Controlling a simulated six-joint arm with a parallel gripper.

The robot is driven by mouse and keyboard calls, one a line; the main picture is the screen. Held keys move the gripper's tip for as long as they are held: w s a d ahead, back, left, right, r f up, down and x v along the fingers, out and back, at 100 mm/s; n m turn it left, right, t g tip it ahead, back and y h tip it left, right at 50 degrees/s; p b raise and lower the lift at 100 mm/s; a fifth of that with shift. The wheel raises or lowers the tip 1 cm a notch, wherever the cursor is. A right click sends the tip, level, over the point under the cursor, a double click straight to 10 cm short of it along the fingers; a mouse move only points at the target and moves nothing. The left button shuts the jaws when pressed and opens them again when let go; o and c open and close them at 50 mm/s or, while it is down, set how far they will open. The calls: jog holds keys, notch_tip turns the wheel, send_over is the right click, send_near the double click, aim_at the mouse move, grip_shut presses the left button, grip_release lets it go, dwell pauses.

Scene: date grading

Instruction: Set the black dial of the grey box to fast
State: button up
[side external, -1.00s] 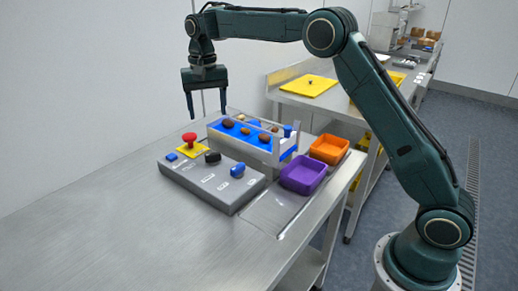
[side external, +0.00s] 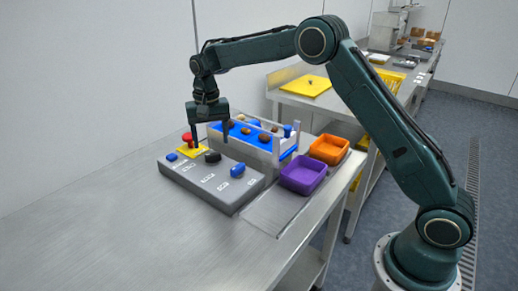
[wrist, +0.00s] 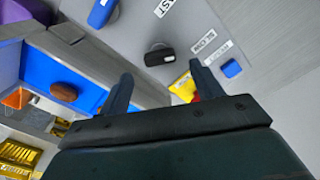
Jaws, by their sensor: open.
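The grey box (side external: 205,184) lies on the steel table, with white labels on its top. Its black dial (side external: 212,157) sits near the far edge; in the wrist view the black dial (wrist: 160,57) is a short bar lying crosswise. A label ending in "ST" (wrist: 165,5) and one that looks like "SLOW" (wrist: 203,40) show on either side of it; I cannot tell which its pointer faces. My gripper (side external: 210,146) is open, above the far part of the box near the dial. In the wrist view my gripper (wrist: 161,84) has nothing between its fingers, and the dial is just beyond them.
A blue dial (side external: 237,170), a blue button (side external: 171,157) and a red button (side external: 187,138) on a yellow plate share the box top. Behind is a railed blue belt (side external: 244,132) with several dates. A purple bin (side external: 303,176) and an orange bin (side external: 329,149) stand to the right.

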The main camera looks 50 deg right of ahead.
aim_at(212, 154)
jog(key=shift+f, duration=2.4)
jog(key=c, duration=1)
